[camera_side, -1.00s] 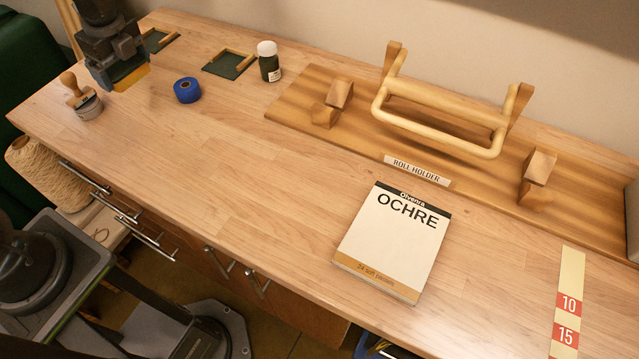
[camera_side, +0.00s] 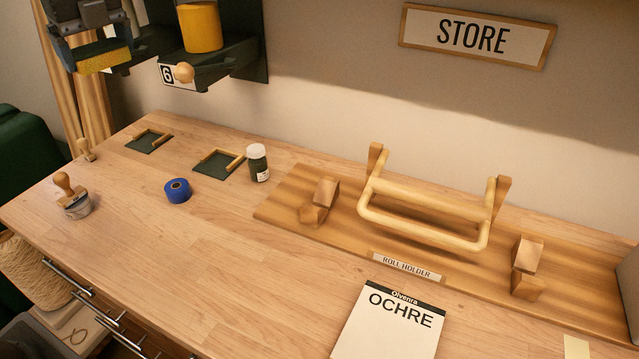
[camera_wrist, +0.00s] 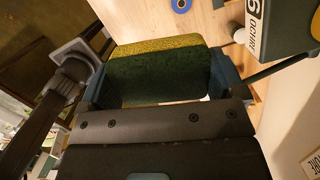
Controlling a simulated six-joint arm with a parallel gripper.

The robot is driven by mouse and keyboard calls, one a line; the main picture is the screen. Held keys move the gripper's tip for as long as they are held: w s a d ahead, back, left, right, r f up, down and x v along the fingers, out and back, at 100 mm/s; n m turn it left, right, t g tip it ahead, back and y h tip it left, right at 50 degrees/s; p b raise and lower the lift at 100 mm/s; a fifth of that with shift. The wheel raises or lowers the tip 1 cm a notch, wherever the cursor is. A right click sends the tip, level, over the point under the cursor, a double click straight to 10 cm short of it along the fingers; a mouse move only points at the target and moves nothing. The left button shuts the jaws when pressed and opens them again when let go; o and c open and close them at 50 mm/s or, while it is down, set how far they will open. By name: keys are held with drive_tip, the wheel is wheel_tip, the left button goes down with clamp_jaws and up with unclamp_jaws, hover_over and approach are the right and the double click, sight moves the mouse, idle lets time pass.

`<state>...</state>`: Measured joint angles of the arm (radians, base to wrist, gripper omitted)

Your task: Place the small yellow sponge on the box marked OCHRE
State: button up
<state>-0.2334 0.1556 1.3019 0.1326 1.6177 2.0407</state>
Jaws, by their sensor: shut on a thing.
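My gripper (camera_side: 100,52) is high at the upper left in the side view, above the table's back left. It is shut on the small sponge (camera_side: 103,60), yellow with a dark green face; the sponge fills the middle of the wrist view (camera_wrist: 155,72). A dark green holder (camera_wrist: 282,28) bearing a "6 OCHRE" label is at the wrist view's upper right; the side view shows a "6" label (camera_side: 168,75).
A jar (camera_side: 258,163), blue tape roll (camera_side: 178,190), stamp (camera_side: 70,192) and roll holder (camera_side: 425,215) are on the table.

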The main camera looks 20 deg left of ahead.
drive_tip(key=w+d+m, duration=0.4)
drive_tip(key=d, duration=0.6)
drive_tip(key=m+t+h, duration=0.1)
drive_tip(key=m+h, duration=0.1)
drive_tip(key=m, duration=0.9)
hover_over(391, 336)
drive_tip(key=f, duration=2.5)
drive_tip(key=shift+s+f, duration=0.2)
drive_tip(key=shift+f, duration=2)
drive_tip(key=shift+f, duration=0.1)
